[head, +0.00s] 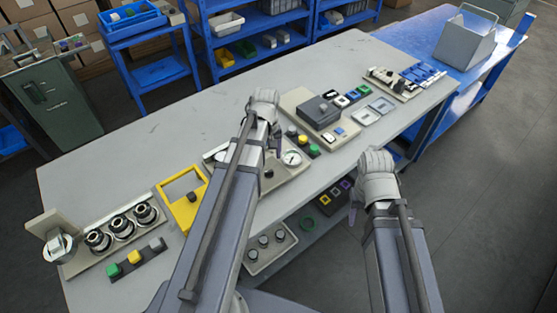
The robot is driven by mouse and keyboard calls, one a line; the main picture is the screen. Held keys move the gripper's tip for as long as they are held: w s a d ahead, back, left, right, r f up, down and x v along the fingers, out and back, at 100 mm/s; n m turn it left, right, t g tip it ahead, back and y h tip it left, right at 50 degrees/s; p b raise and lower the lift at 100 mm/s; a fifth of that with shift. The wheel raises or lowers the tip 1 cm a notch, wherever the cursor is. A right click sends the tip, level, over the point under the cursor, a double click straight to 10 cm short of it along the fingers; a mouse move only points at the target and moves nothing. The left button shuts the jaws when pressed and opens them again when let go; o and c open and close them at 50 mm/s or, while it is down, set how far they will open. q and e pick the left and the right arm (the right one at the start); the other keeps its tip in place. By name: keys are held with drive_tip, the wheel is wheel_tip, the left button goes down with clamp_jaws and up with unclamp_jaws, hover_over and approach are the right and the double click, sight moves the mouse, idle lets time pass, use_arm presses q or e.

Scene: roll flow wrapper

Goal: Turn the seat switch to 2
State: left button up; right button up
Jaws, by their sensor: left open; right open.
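My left gripper (264,101) is open and reaches over the middle of the grey bench (130,160). My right gripper (376,163) is open, held by the bench's near edge. Neither holds anything. A beige panel (298,170) with a round gauge (292,157) and a small dark knob (268,173) lies near the front edge, partly hidden behind my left arm. I cannot tell whether this knob is the seat switch, and no number 2 is readable. Behind the panel, a row of green, yellow and black buttons (303,140) shows beside my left gripper.
A yellow frame (181,213), several round black-and-silver fittings (121,226) and a button strip (135,262) lie at the left. A dark grey box (318,112) and small coloured frames (381,105) lie at the right. The bench's back left is clear.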

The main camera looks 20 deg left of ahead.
sight(269, 171)
use_arm(q)
drive_tip(key=shift+w+a, duration=0.1)
drive_tip(key=shift+w, duration=0.05)
drive_tip(key=shift+f+b, duration=0.3)
drive_tip(key=shift+b, duration=0.05)
wheel_tip(269, 171, down, 7)
drive_tip(key=b, duration=0.7)
drive_tip(key=shift+f, duration=0.15)
clamp_jaws()
